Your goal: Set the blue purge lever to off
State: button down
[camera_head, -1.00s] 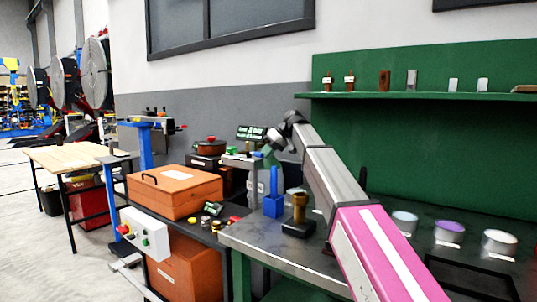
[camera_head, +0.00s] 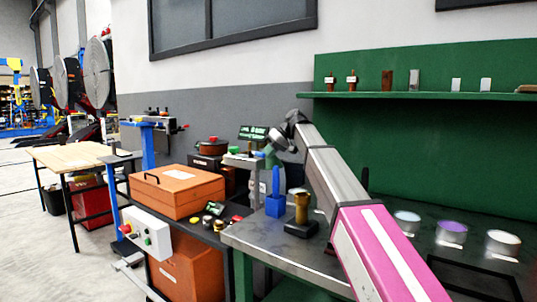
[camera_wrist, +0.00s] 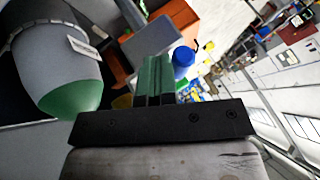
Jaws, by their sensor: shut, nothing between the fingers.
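My gripper (camera_wrist: 155,75) has green fingers, pressed together and empty in the wrist view. In the head view, the end of my arm reaches over the back of the bench, and its fingertips are too small to make out clearly. A rounded blue knob (camera_wrist: 183,56) shows just beyond and right of the fingertips in the wrist view; I cannot tell if they touch.
A grey rounded body with a green end (camera_wrist: 62,70) is close on the left in the wrist view. A brass-coloured post (camera_head: 301,208) stands on the metal bench (camera_head: 262,238). An orange case (camera_head: 178,192) and a white button box (camera_head: 147,232) are to the left.

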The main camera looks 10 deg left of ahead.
aim_at(264, 154)
jog(key=shift+s, duration=0.15)
jog(key=shift+s+a+m+t, duration=0.1)
jog(key=shift+s+m+t, duration=0.3)
jog(key=shift+m+t, duration=0.45)
jog(key=shift+s+a+m, duration=0.35)
jog(key=shift+s, duration=0.2)
jog(key=shift+s+a+m+t, duration=0.1)
jog(key=shift+s+m+t, duration=0.15)
jog(key=shift+s+m, duration=0.15)
jog(key=s+a+m+t, duration=0.1)
jog(key=a+m+t, duration=0.1)
jog(key=m, duration=0.1)
jog(key=shift+s+m, duration=0.3)
jog(key=shift+s, duration=0.1)
jog(key=shift+s+a+m+t+h, duration=0.25)
jog(key=shift+a+m+t+h, duration=0.25)
jog(key=shift+a+m, duration=0.35)
jog(key=shift+s+a+m+t+h, duration=0.2)
jog(key=shift+a+m+t+h, duration=0.1)
jog(key=shift+a+m+t, duration=0.4)
jog(key=shift+s+a+m+t+h, duration=0.25)
jog(key=shift+a+m+t+h, duration=0.15)
jog(key=shift+a+m, duration=0.5)
jog(key=shift+a, duration=0.15)
